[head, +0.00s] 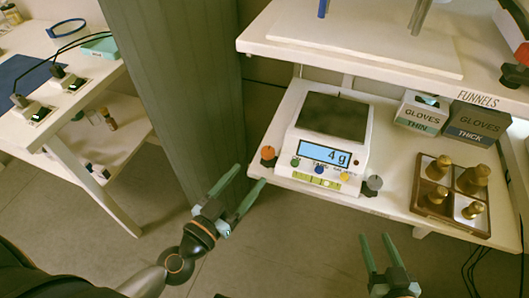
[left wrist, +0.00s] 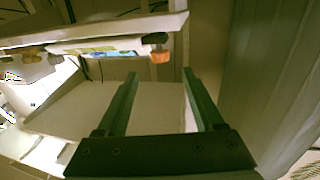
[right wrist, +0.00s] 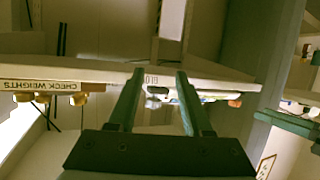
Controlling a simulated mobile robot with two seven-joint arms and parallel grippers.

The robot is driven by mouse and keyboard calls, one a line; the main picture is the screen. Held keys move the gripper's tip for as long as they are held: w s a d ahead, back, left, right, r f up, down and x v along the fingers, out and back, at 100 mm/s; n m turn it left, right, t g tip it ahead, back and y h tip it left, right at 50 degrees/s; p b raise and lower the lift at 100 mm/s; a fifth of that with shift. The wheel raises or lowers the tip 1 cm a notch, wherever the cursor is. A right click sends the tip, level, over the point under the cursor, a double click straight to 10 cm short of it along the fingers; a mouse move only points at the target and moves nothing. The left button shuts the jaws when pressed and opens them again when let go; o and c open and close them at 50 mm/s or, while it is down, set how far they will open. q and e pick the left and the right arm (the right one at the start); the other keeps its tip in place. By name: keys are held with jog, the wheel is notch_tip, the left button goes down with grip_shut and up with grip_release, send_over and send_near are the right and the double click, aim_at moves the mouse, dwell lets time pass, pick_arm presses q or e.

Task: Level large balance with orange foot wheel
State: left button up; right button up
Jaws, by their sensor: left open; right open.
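The large white balance (head: 325,140) stands on the right-hand bench, its display reading 4 g. Its orange foot wheel (head: 268,153) is at the front left corner, near the shelf edge. My left gripper (head: 251,174) is open and empty, just short of the orange wheel. In the left wrist view the orange wheel (left wrist: 160,57) shows beyond the fingertips, in line with the gap and apart from both. My right gripper (head: 376,236) is open and empty, below and in front of the bench edge.
A weight tray (head: 431,210) with brass weights sits right of the balance, gloves boxes (head: 421,113) behind it. An upper shelf (head: 350,50) overhangs the back. A grey-green column (head: 185,90) stands left of the bench. Another bench (head: 75,120) is at far left.

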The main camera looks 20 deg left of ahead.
aim_at(264, 156)
pick_arm(q)
jog(key=p+x, duration=0.1)
jog(key=x, duration=0.5)
jog(key=shift+w+d, duration=0.15)
jog(key=shift+w, duration=0.15)
jog(key=shift+w+d, duration=0.15)
jog(key=shift+w, duration=0.55)
pick_arm(e)
jog(key=s+f+g, duration=0.3)
jog(key=s+f, duration=0.2)
jog(key=f, duration=0.2)
jog(key=shift+f+m+g+h, duration=0.2)
jog(key=shift+m+g+h, duration=0.1)
jog(key=shift+m, duration=0.1)
jog(key=shift+a, duration=0.1)
pick_arm(q)
grip_shut()
pick_arm(e)
jog(key=shift+w, duration=0.1)
